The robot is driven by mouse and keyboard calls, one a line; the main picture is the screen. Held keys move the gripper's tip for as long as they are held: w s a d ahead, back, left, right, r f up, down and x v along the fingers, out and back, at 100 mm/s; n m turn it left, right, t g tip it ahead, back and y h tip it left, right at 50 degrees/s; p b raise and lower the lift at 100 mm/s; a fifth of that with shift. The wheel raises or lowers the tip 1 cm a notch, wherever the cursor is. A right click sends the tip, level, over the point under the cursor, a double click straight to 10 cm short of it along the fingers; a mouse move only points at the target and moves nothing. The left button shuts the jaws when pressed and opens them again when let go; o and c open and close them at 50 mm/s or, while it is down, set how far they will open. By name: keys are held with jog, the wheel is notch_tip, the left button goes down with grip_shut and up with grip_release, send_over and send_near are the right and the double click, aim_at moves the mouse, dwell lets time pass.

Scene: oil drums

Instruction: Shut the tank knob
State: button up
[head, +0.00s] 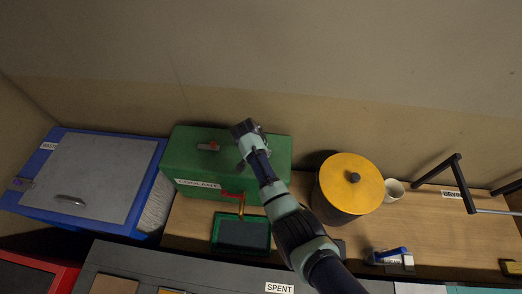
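A green tank (180,152) with a partly hidden white label stands against the back wall. A red knob (228,194) sits on a brass tap (242,208) low on its front, above a dark green-rimmed tray (240,234). Whether the knob is open or shut is too small to tell. A small red and grey fitting (208,147) is on the tank's top. My arm reaches across the tank's right part. My gripper (242,164) appears folded down at the arm's end, above the tank and apart from the knob; its fingers are too small and dark to read.
A black drum with a yellow lid (340,172) and a white cup (394,190) stand on the wooden bench right of my arm. A blue bin with a grey lid (95,175) is at left. A dark bracket (460,180) and a blue-handled item (390,254) are at right.

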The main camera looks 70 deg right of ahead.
dwell(0.3)
jog(key=o, duration=1.2)
jog(key=shift+c, duration=0.2)
jog(key=v, duration=1.2)
